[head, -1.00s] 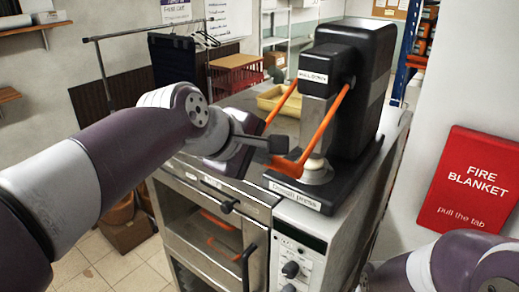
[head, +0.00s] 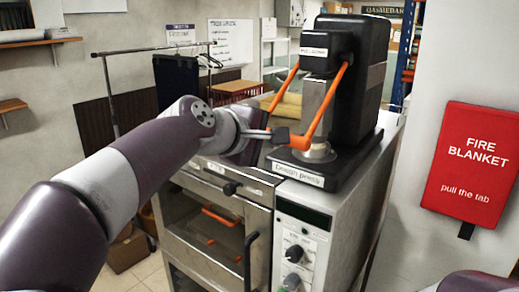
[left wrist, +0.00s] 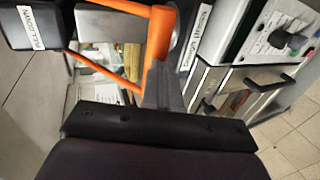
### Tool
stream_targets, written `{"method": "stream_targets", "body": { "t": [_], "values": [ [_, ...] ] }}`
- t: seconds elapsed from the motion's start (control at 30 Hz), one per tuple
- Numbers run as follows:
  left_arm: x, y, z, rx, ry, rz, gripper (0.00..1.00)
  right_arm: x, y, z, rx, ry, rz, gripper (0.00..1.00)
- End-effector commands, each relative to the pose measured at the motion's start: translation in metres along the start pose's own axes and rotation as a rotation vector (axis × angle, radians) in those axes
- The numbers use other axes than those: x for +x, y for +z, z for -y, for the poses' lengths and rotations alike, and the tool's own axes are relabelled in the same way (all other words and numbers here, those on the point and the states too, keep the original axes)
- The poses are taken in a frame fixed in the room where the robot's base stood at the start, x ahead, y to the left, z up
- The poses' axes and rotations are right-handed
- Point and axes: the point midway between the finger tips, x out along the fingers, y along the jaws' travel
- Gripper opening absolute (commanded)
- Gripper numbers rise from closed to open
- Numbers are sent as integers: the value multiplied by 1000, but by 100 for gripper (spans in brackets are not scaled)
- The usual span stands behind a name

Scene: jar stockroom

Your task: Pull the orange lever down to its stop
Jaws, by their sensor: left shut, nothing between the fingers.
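The orange lever (head: 322,108) is a U-shaped handle on the black press (head: 368,70). Its two arms slope down and forward from the press head to a cross bar low in front, close above the base. My left gripper (head: 281,135) is shut and empty, its fingertips at the left end of this bar. They look in contact, but the exact gap is hard to tell. In the left wrist view the lever (left wrist: 160,38) passes just beyond the grey fingertips (left wrist: 158,80). My right gripper is out of view; only part of my right arm shows at the bottom right.
The press stands on a steel oven cabinet with a control panel (head: 301,245) and door handles (head: 251,262). A red fire blanket box (head: 472,165) hangs on the right wall. A clothes rail (head: 150,50) and shelves stand behind. Floor shows at the lower left.

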Motion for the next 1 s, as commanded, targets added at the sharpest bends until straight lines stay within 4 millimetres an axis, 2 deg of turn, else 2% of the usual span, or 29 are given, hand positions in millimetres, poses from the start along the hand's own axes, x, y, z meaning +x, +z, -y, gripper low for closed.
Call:
{"method": "stream_targets", "body": {
  "t": [0.03,0.1,0.23,0.53,1.0],
  "values": [
    [20,0,29,-5,18,3,0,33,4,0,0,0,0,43],
    [31,0,35,-5,66,3,0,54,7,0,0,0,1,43],
    [47,0,38,-6,142,2,0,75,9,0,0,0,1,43],
    [67,0,36,-5,160,1,0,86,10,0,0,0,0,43],
    [68,-1,32,-3,170,-3,0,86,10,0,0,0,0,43]
  ]
}}
